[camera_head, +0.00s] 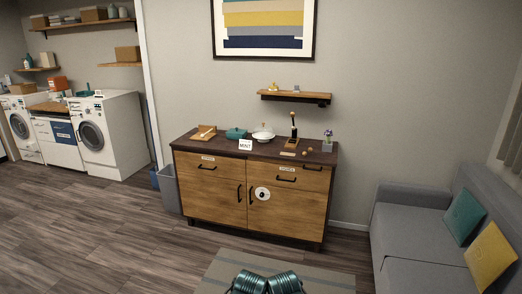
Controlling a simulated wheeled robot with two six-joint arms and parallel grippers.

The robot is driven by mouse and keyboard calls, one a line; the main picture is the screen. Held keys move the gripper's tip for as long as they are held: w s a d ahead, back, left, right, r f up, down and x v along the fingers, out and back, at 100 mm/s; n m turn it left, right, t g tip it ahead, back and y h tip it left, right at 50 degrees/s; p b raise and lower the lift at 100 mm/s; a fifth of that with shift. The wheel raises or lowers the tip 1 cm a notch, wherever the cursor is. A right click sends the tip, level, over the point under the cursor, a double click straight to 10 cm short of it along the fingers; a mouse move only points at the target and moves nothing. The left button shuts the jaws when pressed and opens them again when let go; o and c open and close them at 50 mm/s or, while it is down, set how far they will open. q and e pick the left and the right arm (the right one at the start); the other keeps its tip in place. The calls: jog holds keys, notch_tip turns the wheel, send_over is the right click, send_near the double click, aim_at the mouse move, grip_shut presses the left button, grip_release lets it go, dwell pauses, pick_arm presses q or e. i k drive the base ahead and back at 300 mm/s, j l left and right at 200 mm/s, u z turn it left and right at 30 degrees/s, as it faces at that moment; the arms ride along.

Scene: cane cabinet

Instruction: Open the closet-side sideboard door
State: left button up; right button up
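The wooden sideboard (254,153) stands against the wall in the middle of the head view, with a dark top, two upper drawers and two lower doors. Its left door (208,193), on the side of the laundry nook, is closed. That door's black vertical handle (239,193) is at its right edge.
A grey bin (169,189) stands close to the sideboard's left side. A grey sofa (411,218) is at the right. A rug (318,279) lies in front. The floor before the left door is clear.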

aim_at(213, 198)
jog(key=i, duration=3.65)
jog(key=i+u, duration=0.2)
jog(key=i+l, duration=0.05)
